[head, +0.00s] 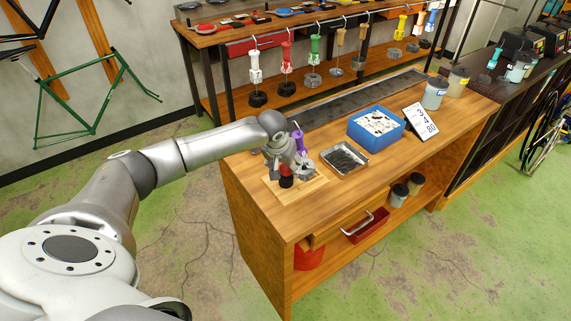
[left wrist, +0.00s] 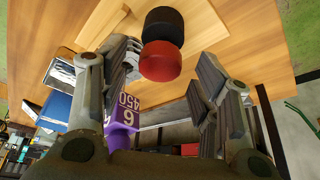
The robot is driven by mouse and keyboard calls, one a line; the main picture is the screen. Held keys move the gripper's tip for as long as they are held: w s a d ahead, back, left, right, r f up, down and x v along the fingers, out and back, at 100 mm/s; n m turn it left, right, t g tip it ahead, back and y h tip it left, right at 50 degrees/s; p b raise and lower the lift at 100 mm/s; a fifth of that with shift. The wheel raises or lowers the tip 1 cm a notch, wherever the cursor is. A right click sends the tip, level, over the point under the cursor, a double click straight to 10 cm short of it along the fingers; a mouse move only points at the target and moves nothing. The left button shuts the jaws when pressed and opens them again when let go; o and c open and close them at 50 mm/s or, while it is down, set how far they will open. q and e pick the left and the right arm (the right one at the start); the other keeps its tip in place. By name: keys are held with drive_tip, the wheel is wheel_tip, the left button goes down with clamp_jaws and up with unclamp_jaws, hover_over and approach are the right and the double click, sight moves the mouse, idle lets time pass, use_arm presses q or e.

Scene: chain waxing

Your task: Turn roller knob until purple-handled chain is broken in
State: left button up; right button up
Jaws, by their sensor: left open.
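The roller knob shows in the left wrist view as a red cap (left wrist: 160,62) beside a black cylinder (left wrist: 164,26). In the head view the red part (head: 286,170) and black part (head: 286,182) sit by a light wooden board (head: 317,185). My left gripper (head: 283,165) is open, with its fingers on either side of the red part in the left wrist view; contact cannot be told. The purple handle (head: 298,139) stands beside the gripper; its "450" and "6" label shows near the left finger (left wrist: 122,115). The chain is mostly hidden. My right gripper is in neither view.
Behind, several coloured handles hang from a rail, including a red one (head: 287,58).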

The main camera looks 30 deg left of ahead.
use_arm(q)
drive_tip(key=shift+w+f, duration=0.25)
drive_tip(key=shift+f, duration=0.4)
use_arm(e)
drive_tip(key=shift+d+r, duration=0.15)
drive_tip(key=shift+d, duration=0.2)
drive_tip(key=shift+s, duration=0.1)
use_arm(q)
drive_tip(key=shift+c, duration=0.5)
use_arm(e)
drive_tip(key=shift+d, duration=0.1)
use_arm(q)
drive_tip(key=c, duration=0.9)
drive_tip(key=shift+a+m+p, duration=0.1)
drive_tip(key=shift+m+p, duration=0.2)
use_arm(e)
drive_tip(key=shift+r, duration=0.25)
